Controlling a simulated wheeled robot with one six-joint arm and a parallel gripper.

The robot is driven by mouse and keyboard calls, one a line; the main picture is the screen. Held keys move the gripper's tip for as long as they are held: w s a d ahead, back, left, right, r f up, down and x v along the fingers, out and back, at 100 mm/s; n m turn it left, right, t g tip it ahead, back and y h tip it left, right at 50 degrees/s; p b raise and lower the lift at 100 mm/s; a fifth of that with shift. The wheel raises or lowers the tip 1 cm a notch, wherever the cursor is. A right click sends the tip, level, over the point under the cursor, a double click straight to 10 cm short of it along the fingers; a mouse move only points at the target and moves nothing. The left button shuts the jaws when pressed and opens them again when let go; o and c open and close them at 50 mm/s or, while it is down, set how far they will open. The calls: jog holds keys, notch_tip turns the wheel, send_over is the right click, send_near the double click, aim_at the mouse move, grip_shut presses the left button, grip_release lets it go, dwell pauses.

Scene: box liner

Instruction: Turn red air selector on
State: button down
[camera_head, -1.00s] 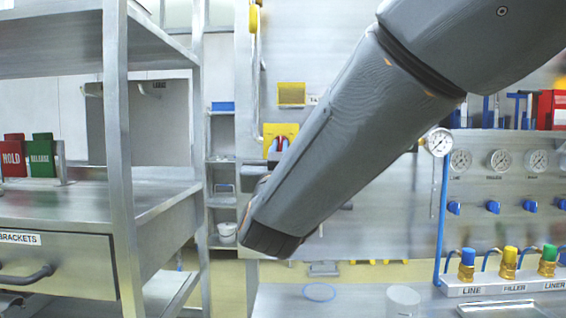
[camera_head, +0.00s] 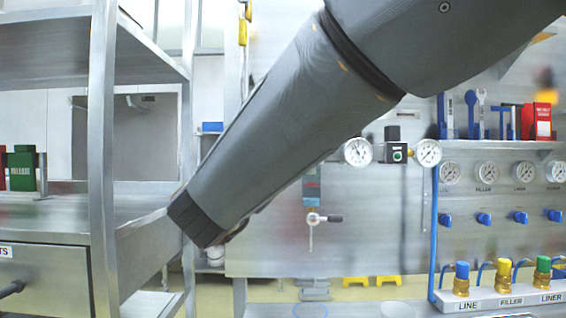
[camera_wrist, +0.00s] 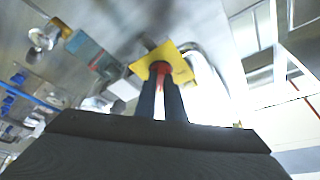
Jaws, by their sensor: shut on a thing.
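The red air selector (camera_wrist: 160,67) shows in the wrist view as a small red part in front of a yellow plate (camera_wrist: 172,62). My gripper (camera_wrist: 161,88) has its two dark fingers closed around the red part at their tips. Its lower side is hidden by the fingers. The plate is tilted in this view and sits against the metal panel. In the head view my arm hides the selector, the plate and the gripper.
In the head view a metal shelf frame (camera_head: 103,150) stands at left. A small valve lever (camera_head: 312,217) and pressure gauges (camera_head: 357,152) are on the panel at centre.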

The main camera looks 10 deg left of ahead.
dwell(0.5)
jog(key=c, duration=1.8)
grip_release()
jog(key=shift+c, duration=0.2)
jog(key=b+v, duration=0.1)
jog(key=v, duration=0.7)
jog(key=shift+w, duration=0.1)
